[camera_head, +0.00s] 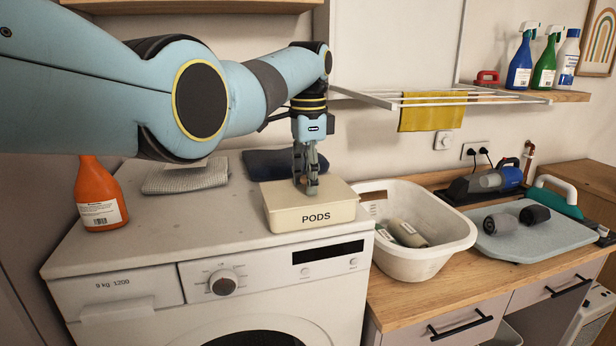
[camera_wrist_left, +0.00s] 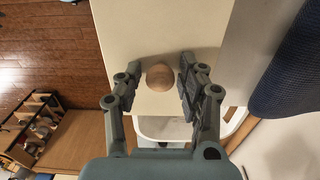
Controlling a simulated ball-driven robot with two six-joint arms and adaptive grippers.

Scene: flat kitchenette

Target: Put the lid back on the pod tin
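The cream pod tin (camera_head: 314,217), marked PODS, stands on the washing machine's top near its front right corner. Its flat cream lid (camera_head: 337,194) lies level over the tin; I cannot tell whether it is fully seated. My left gripper (camera_head: 308,188) points down over the middle of the lid. In the left wrist view, the lid (camera_wrist_left: 160,30) carries a round wooden knob (camera_wrist_left: 159,75). The knob sits between the two fingers of the left gripper (camera_wrist_left: 157,90), with gaps visible on both sides. My right gripper is in neither view.
An orange spray bottle (camera_head: 99,197) and a folded grey cloth (camera_head: 186,177) stand left on the washing machine (camera_head: 150,225). A dark folded cloth (camera_head: 280,163) lies behind the tin. A white basin (camera_head: 447,232) is close on the right, with the drying rack (camera_head: 450,99) above it.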

